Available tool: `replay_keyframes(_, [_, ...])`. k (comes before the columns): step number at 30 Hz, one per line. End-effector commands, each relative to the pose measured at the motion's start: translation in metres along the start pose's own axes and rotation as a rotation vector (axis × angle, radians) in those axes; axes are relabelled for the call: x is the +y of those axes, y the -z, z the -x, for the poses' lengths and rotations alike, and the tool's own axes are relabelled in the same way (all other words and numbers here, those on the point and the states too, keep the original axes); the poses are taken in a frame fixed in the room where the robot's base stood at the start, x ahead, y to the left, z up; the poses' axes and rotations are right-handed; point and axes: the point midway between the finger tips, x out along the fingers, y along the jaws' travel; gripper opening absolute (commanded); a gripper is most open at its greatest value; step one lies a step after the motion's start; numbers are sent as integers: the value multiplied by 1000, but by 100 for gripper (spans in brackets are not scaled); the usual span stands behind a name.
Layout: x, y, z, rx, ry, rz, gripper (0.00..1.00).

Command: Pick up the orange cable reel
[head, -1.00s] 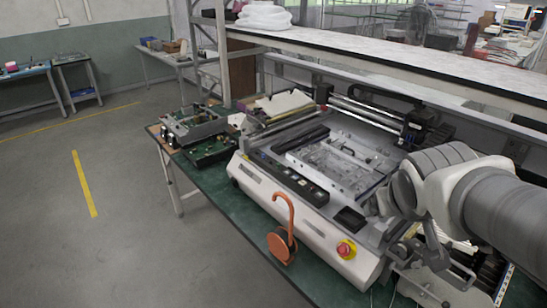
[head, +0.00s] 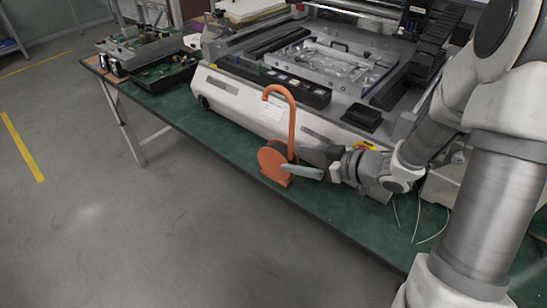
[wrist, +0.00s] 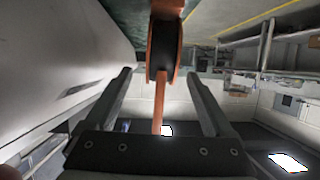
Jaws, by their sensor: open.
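The orange cable reel (head: 277,160) stands upright on the green table near its front edge, with its hooked handle rising above the drum. My gripper (head: 304,164) is at the reel's right side, level with its lower part. In the wrist view the reel (wrist: 164,50) sits at and beyond the fingertips, with its handle running between the two fingers. My gripper (wrist: 158,75) is open there, one finger on each side of the reel, with gaps visible. The head view hides part of the reel behind a finger.
The green table (head: 225,140) has a narrow clear strip along its front edge. A large white machine (head: 240,98) stands close behind the reel. Circuit boards in trays (head: 160,75) lie at the left end. Thin white cables (head: 417,215) lie at the right.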

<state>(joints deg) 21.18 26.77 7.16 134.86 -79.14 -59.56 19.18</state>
Motion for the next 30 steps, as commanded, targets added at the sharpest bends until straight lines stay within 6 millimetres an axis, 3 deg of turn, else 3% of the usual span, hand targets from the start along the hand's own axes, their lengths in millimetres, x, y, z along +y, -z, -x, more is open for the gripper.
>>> replay_keyframes(8, [0,-8,-20,-2,-1,2,88])
replay_keyframes(21, [-3,-10,-75,-2,-2,1,88])
replay_keyframes(29, [-2,-8,-77,-3,-5,1,88])
replay_keyframes(30, [-2,-8,-77,-3,-5,1,84])
